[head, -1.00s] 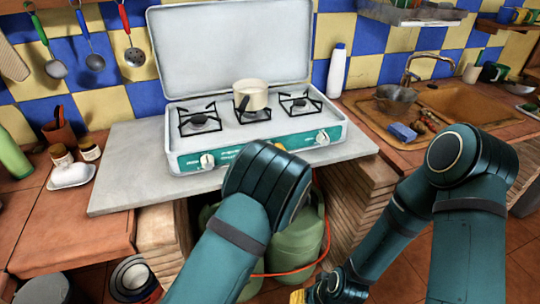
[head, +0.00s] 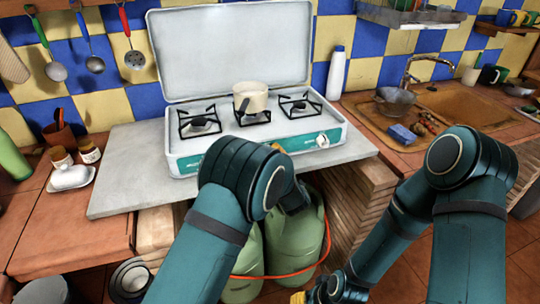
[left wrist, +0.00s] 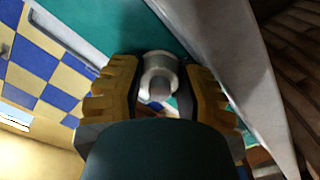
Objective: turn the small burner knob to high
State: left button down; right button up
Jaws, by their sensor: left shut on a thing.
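The stove (head: 185,165) has a teal front panel and stands on a grey slab. My left gripper is mostly hidden behind my wrist in the head view; only a bit of yellow finger (head: 278,148) shows at the middle of the front panel. In the left wrist view, the yellow fingers of my left gripper (left wrist: 158,95) are closed around a pale round knob (left wrist: 158,72) against the teal panel. The right knob (head: 322,140) is free. The left knob is hidden behind my arm. My right gripper (head: 299,297) is low at the bottom edge, mostly cut off.
A cream pot (head: 252,97) stands on the middle back burner, and the stove lid (head: 230,50) is raised. Green gas bottles (head: 300,237) with an orange hose stand below the slab. A white bottle (head: 337,72) stands right of the stove.

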pick_arm(q)
jog(key=c, duration=0.5)
grip_release()
jog(key=shift+c, duration=0.2)
jog(key=shift+f, duration=0.1)
jog(key=shift+s+d+f, duration=0.1)
jog(key=shift+s+d, duration=0.1)
jog(key=shift+s, duration=0.25)
jog(key=v, duration=0.7)
jog(key=shift+r, duration=0.25)
